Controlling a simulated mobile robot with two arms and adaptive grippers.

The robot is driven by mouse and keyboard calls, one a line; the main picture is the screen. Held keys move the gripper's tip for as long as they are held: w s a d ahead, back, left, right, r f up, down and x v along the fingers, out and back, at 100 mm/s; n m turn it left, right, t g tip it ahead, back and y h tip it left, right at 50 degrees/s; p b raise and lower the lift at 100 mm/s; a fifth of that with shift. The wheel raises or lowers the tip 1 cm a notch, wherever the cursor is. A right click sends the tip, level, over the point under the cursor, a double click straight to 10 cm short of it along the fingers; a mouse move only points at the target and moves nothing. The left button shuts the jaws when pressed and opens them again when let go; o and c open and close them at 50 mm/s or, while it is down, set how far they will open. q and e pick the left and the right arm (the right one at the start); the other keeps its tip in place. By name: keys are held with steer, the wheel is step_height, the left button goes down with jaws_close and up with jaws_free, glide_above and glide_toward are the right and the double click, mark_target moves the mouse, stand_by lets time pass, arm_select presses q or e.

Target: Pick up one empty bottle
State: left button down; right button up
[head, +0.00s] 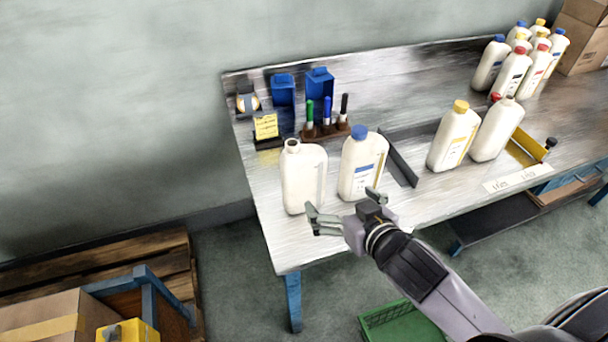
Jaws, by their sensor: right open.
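A white bottle (303,180) with an open, capless neck stands upright near the table's left front corner. A white bottle with a blue cap (361,165) stands upright just to its right. My right gripper (341,210) is open and empty in front of these two bottles, its lower finger near the base of the capless bottle. I cannot tell whether it touches either one. My left gripper is not in view.
Several bottles (515,68) and a cardboard box (584,40) are at the back right. Markers (326,112) stand behind. A green crate (390,322) is on the floor.

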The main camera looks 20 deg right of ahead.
mark_target(309, 170)
steer(key=x, duration=0.3)
steer(key=r+x, duration=0.1)
steer(key=x, duration=0.3)
steer(key=w+r+x, duration=0.1)
steer(key=x, duration=0.3)
steer(key=shift+s+a+r, duration=0.1)
steer(key=shift+a, duration=0.3)
steer(key=shift+w+f, duration=0.2)
steer(key=shift+w, duration=0.2)
steer(key=shift+w+a+p, duration=0.1)
steer(key=shift+w+p, duration=0.2)
steer(key=shift+p, duration=0.1)
steer(key=p+x, duration=0.1)
steer(key=x, duration=0.2)
steer(key=shift+w+a, duration=0.1)
steer(key=shift+a, duration=0.05)
steer(key=shift+w+a+f, duration=0.1)
steer(key=shift+w+f, duration=0.3)
steer(key=shift+w, duration=0.15)
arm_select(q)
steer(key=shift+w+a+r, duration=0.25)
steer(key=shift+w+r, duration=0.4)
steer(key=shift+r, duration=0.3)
arm_select(e)
steer(key=shift+s, duration=0.1)
